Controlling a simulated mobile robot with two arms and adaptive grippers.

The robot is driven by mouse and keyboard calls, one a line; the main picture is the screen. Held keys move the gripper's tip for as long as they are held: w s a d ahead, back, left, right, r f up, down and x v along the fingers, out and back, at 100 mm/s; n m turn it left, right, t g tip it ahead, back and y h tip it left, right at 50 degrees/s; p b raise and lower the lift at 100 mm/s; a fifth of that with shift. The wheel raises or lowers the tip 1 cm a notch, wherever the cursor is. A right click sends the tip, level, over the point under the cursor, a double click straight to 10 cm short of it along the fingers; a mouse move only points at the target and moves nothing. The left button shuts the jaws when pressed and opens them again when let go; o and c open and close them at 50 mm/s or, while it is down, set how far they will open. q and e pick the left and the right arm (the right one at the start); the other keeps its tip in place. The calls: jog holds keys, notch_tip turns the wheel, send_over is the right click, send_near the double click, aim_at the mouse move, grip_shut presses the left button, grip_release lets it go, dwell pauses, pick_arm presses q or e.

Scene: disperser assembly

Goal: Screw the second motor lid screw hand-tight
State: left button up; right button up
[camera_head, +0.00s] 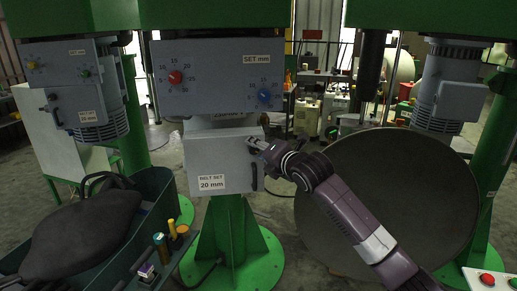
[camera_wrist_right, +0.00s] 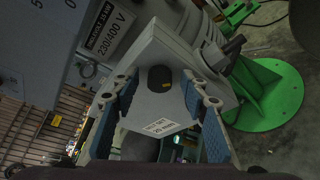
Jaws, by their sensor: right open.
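The grey motor lid (camera_head: 216,164), labelled "20 mm", is on the front of the middle green machine. My left gripper is not in view.
A grey panel with a red knob (camera_head: 176,77) and a blue knob (camera_head: 264,96) sits just above the lid. A large dark disc (camera_head: 390,200) stands behind my right arm. A dark bin (camera_head: 120,240) with a black object and small tools is at lower left.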

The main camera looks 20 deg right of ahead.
jog(key=c, duration=0.9)
grip_shut()
